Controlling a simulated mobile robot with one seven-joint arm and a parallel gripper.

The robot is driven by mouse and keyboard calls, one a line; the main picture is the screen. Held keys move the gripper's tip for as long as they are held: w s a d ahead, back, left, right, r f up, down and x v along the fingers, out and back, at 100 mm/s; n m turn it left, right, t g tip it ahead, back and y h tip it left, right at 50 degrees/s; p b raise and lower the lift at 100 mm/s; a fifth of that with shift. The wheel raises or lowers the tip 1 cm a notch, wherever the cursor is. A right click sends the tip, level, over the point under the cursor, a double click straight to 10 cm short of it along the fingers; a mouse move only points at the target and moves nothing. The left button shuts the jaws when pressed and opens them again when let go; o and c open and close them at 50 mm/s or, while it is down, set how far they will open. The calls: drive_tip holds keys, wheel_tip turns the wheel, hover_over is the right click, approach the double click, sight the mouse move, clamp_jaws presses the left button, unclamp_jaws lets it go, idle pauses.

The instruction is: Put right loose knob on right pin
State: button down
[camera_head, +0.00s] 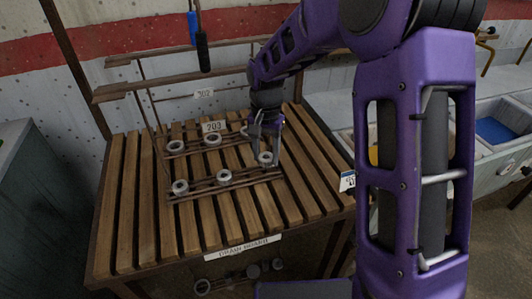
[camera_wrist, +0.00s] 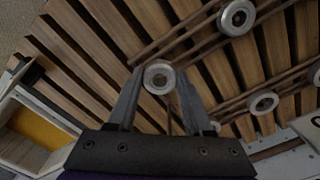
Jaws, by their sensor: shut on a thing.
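My gripper (camera_head: 266,147) is over the right part of the slatted drain board. Its fingers are closed on a pale ring-shaped knob (camera_head: 265,158), which is the right loose knob. In the wrist view the knob (camera_wrist: 159,77) sits between the two fingertips, with its dark centre hole facing the camera. The knob is at the right end of the front rail (camera_head: 205,190). The right pin is hidden from me, and I cannot tell whether the knob is around it or above it.
Similar knobs sit on the front rail (camera_head: 224,177) and back rail (camera_head: 212,139). Several round parts lie below the board's front edge (camera_head: 235,246). A trough with a blue tray (camera_head: 497,130) is at right.

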drive_tip(key=shift+f, duration=0.15)
drive_tip(key=shift+f+b, duration=0.6)
drive_tip(key=shift+f, duration=0.65)
drive_tip(key=shift+f, duration=0.1)
drive_tip(key=shift+c, duration=1.1)
unclamp_jaws()
